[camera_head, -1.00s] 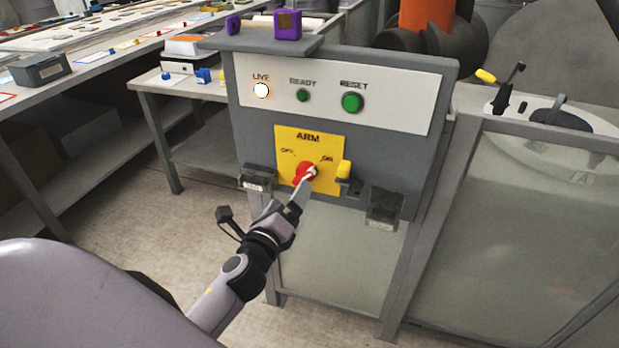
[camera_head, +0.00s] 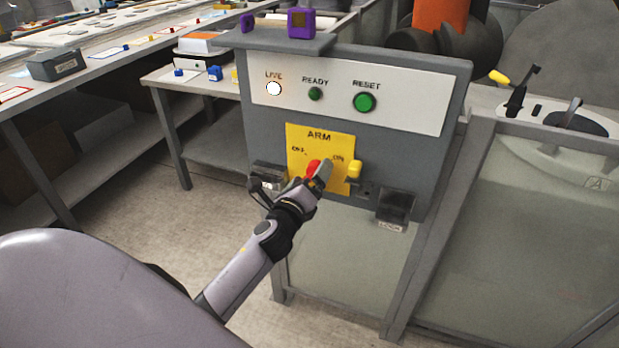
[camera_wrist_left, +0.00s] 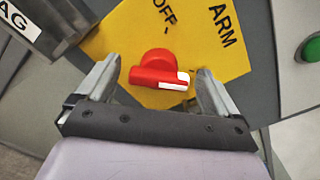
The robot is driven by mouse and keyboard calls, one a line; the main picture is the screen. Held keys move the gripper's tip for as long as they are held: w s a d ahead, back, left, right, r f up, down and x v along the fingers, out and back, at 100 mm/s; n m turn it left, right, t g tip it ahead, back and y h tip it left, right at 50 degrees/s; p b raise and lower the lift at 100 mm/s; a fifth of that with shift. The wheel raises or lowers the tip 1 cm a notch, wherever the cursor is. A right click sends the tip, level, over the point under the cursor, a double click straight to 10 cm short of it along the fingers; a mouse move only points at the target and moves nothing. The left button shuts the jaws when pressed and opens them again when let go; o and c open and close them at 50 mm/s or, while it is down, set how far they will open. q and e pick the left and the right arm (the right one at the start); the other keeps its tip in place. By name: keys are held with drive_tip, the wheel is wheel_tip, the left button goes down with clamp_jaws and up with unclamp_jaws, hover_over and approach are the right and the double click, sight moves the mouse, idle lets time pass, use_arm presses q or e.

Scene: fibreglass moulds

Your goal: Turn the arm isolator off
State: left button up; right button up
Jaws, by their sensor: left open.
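The arm isolator is a red knob (camera_head: 312,167) with a white mark, on a yellow plate (camera_head: 343,137) labelled ARM, OFF and ON. In the left wrist view the knob (camera_wrist_left: 152,68) sits between my two fingers, with a gap on each side. Its white mark faces the right finger; the ON label is not visible there. My left gripper (camera_head: 320,174) is open at the knob and hides part of it in the head view. It also shows in the left wrist view (camera_wrist_left: 158,70). My right gripper is not in view.
The white strip above holds a lit LIVE lamp (camera_head: 273,88), a green READY lamp (camera_head: 315,94) and a green RESET button (camera_head: 364,102). Dark holders (camera_head: 396,206) flank the plate. Purple blocks (camera_head: 301,22) stand on top.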

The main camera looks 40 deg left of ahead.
use_arm(q)
drive_tip(key=c, duration=1)
drive_tip(key=shift+c, duration=0.2)
